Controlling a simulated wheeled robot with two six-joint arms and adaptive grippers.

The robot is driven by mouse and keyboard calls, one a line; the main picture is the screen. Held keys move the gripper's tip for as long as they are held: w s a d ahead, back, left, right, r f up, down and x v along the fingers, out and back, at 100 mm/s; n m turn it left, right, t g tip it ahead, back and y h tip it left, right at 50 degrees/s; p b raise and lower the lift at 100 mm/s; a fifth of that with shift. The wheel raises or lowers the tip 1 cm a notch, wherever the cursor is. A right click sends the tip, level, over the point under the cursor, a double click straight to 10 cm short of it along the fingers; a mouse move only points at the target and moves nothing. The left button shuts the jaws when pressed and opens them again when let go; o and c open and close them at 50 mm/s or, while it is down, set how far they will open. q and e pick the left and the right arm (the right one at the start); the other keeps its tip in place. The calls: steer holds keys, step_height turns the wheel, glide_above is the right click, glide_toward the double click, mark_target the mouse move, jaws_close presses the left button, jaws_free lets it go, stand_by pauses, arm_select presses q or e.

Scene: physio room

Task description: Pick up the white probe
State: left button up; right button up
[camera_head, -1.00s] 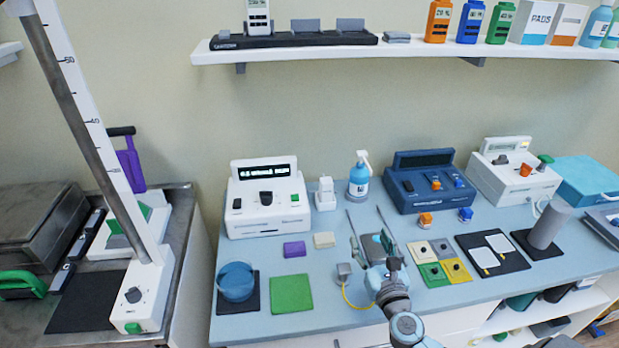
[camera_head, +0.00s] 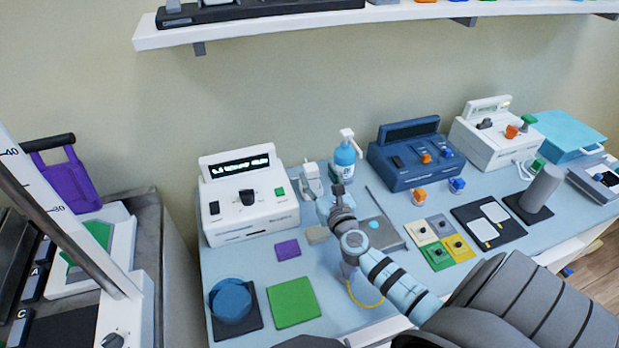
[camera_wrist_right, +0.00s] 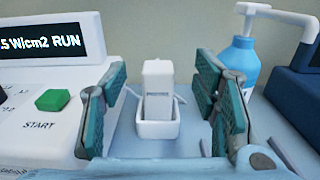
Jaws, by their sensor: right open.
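The white probe (camera_head: 310,170) stands upright in a small white holder (camera_head: 313,190), just right of the white ultrasound unit (camera_head: 246,207). In the right wrist view the probe (camera_wrist_right: 158,78) rises from its holder (camera_wrist_right: 158,130), centred between the open fingers. My right gripper (camera_head: 328,202) is open and empty, pointing at the probe from the near side; no contact shows. Its arm hides part of the table behind it. My left gripper is not in view.
A blue pump bottle (camera_head: 345,162) stands close right of the probe, with a dark blue unit (camera_head: 415,160) beyond.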

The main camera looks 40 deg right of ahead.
mark_target(313, 171)
steer(key=w, duration=0.2)
steer(key=w+d+f+b, duration=0.1)
steer(key=w, duration=0.2)
steer(key=shift+w+d+f+b, duration=0.25)
steer(key=shift+w+d+b, duration=0.05)
steer(key=shift+w+b, duration=0.1)
steer(key=shift+w, duration=0.1)
steer(key=shift+r, duration=0.15)
steer(key=c, duration=1.2)
